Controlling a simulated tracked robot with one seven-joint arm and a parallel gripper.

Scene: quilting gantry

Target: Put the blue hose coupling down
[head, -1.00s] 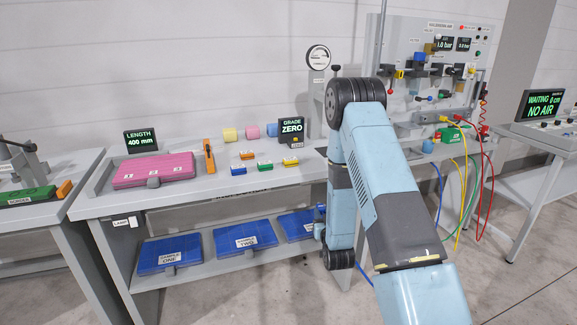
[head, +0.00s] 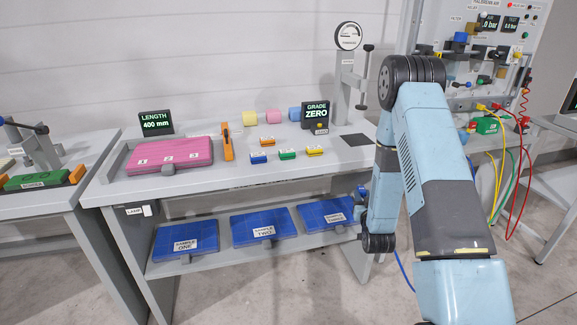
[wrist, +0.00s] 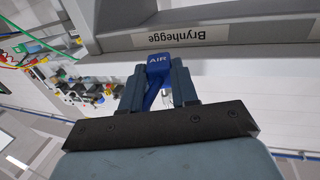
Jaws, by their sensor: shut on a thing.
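In the wrist view, the blue hose coupling (wrist: 158,66), marked AIR, sits between the two fingers of my gripper (wrist: 158,76). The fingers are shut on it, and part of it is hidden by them. It is in the air, close to a grey bench edge with a Brynhegge label (wrist: 181,36). A blue hose (head: 404,272) shows low beside my arm.
The grey bench (head: 215,178) holds a pink pad (head: 170,153), small coloured blocks, rolls and a gauge stand (head: 346,85). Blue sample pads (head: 258,228) lie on the lower shelf. Yellow, green and red hoses hang below the air panel (head: 487,45) at right. The bench's front right has bare room.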

